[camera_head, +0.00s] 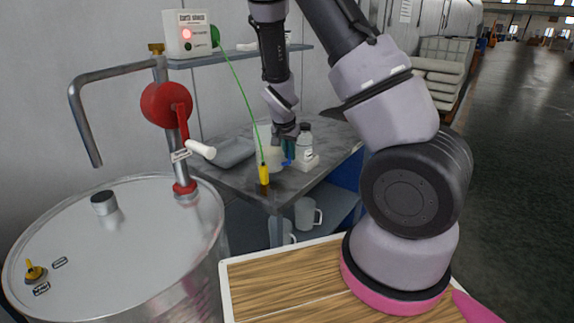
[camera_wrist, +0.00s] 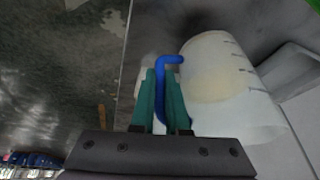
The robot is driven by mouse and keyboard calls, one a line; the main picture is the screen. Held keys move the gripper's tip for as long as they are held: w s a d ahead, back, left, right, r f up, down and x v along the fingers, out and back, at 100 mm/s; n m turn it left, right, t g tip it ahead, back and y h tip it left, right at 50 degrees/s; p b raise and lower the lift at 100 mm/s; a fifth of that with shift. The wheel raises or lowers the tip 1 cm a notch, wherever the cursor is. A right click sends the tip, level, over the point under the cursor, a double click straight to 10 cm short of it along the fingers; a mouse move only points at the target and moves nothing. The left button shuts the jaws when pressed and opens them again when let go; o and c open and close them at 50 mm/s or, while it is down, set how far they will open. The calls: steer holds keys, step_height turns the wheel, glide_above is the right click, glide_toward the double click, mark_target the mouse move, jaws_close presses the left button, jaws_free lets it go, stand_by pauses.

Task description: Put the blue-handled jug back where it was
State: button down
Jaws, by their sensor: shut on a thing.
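The blue-handled jug (camera_head: 271,158) is a whitish jug with measuring marks. It is at the grey metal table (camera_head: 237,180), partly hidden by my gripper and the hanging yellow clip. In the wrist view the jug (camera_wrist: 215,85) is right of the fingers, and its blue handle (camera_wrist: 161,85) lies between them. My gripper (camera_head: 289,147) is shut on that handle; its green fingers also show in the wrist view (camera_wrist: 162,100). I cannot tell whether the jug's base touches the table top.
A white bottle (camera_head: 304,142) stands in a pale holder right of the jug. A grey tray (camera_head: 232,153) lies to the left. A yellow clip (camera_head: 264,174) hangs on a green cable in front. White jugs (camera_head: 307,213) stand on the lower shelf. A large drum (camera_head: 120,240) stands front left.

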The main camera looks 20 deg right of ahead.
mark_target(289, 162)
steer(key=shift+f, duration=1.95)
steer(key=c, duration=0.9)
jaws_free()
steer(key=s+r+y, duration=0.2)
steer(key=s+r, duration=0.2)
steer(key=r, duration=0.5)
steer(key=s+a+r+n+y, duration=0.1)
steer(key=s+r, duration=0.4)
steer(key=r, duration=0.5)
steer(key=s+r+y, duration=0.2)
steer(key=s+r, duration=0.2)
steer(key=r, duration=0.5)
steer(key=s+r+n+t, duration=0.1)
steer(key=s+r, duration=0.2)
steer(key=s, duration=0.1)
steer(key=s+r+n+t, duration=0.1)
steer(key=s+r, duration=0.2)
steer(key=s, duration=0.1)
steer(key=s+r+t, duration=0.1)
steer(key=s+r, duration=0.3)
steer(key=shift+s+n, duration=0.4)
